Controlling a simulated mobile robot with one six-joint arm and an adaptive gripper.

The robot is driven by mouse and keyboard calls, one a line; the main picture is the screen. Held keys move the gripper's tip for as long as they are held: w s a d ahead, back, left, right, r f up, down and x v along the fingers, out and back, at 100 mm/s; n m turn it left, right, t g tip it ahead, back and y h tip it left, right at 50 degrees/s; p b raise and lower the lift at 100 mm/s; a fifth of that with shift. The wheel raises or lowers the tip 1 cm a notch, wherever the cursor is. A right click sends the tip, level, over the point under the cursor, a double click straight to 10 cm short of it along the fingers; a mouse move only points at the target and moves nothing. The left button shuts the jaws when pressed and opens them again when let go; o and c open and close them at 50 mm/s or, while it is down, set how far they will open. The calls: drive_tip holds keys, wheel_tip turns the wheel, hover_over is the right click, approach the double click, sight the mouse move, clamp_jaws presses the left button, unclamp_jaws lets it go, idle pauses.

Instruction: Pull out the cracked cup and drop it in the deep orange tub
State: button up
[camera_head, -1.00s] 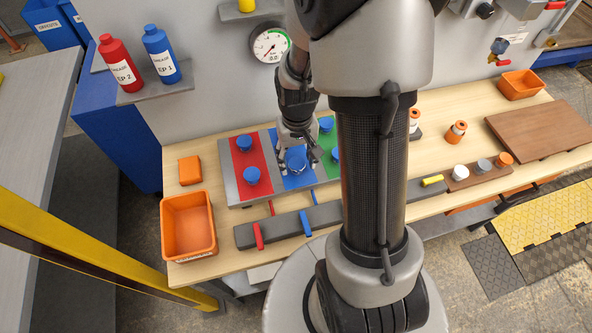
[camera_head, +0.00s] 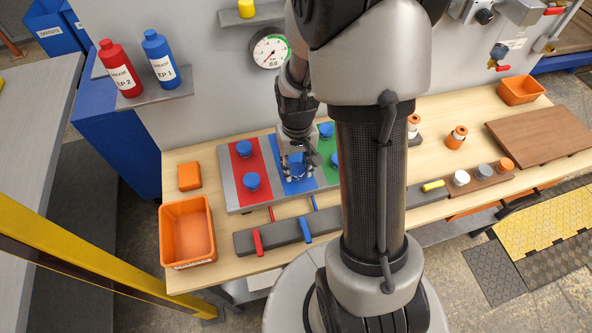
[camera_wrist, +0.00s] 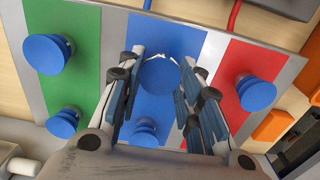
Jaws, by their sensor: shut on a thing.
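My gripper (camera_wrist: 158,72) is shut on a blue cup (camera_wrist: 158,88) over the blue stripe of the board. In the head view my gripper (camera_head: 297,170) covers most of this cup. Whether it has left its seat, and any crack, I cannot tell. Another blue cup (camera_wrist: 145,133) shows between my fingers, partly hidden. Two blue cups (camera_head: 243,148) stand on the red stripe, and others (camera_head: 326,130) on the green stripe. The deep orange tub (camera_head: 188,231) stands at the table's front left corner and looks empty.
An orange block (camera_head: 189,177) lies behind the tub. A grey bar with red and blue handles (camera_head: 275,233) lies in front of the board. A shallower orange bin (camera_head: 520,90) and a brown board (camera_head: 540,139) are at the right. My arm hides the table's middle.

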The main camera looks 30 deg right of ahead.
sight(296, 169)
drive_tip(key=shift+c, duration=0.6)
drive_tip(key=shift+r, duration=0.1)
drive_tip(key=shift+r+p, duration=0.95)
drive_tip(key=shift+r, duration=0.15)
drive_tip(key=shift+r+p, duration=1.9)
drive_tip(key=shift+r, duration=0.4)
